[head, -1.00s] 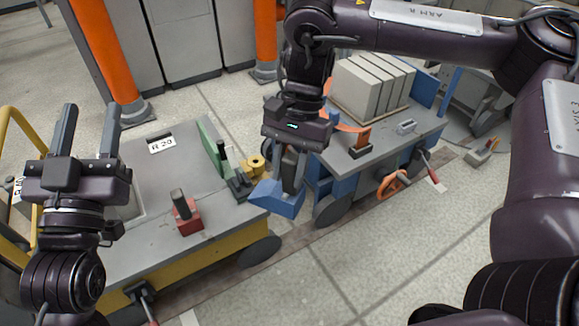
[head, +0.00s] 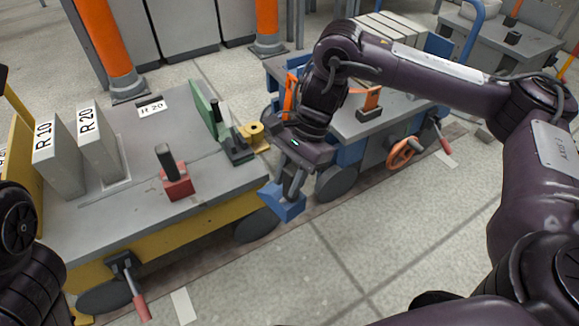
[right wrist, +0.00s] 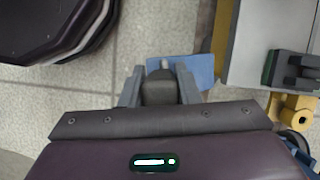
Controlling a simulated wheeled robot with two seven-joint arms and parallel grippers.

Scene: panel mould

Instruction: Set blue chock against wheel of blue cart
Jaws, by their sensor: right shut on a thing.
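The blue chock (head: 283,205) hangs from my right gripper (head: 292,187), which is shut on its dark handle. In the right wrist view the chock (right wrist: 192,72) shows beyond the fingers (right wrist: 160,82). The blue cart (head: 345,128) stands behind and right of the chock. Its near wheel (head: 337,184) is a dark disc just right of the chock, and a gap shows between them in the head view. I cannot tell the chock's height above the floor. My left gripper is out of view; only links of my left arm show at the left edge.
The yellow cart (head: 205,222) stands left of the chock, with its dark wheel (head: 257,226) close by. It carries a red chock (head: 176,185), a green one (head: 236,150) and labelled panels (head: 98,145). An orange handwheel (head: 402,154) is on the blue cart's side. Floor in front is clear.

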